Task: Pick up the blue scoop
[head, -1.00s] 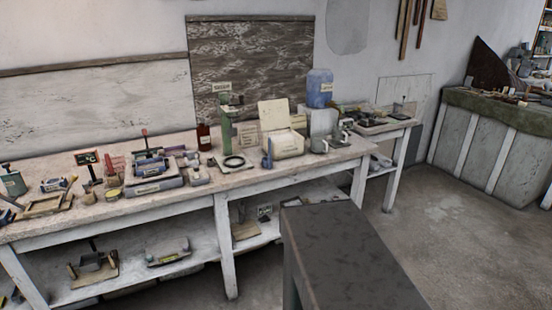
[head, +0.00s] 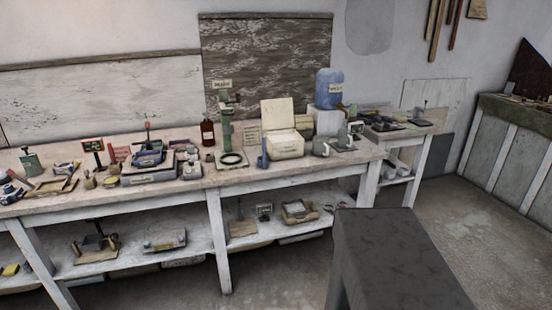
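A small blue upright object (head: 262,156) stands on the long workbench (head: 300,176), just left of the cream open-lidded box (head: 285,145). It may be the blue scoop, but it is too small to be sure. Other blue items, such as the blue device (head: 149,158), lie farther left on the bench. My gripper is not in view.
A dark grey flat-topped block (head: 395,260) stands in the right foreground, before the bench. A green stand (head: 226,135) and a blue water jug (head: 329,88) flank the box. A lower shelf (head: 190,248) holds several tools. Bare floor (head: 475,235) lies at right.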

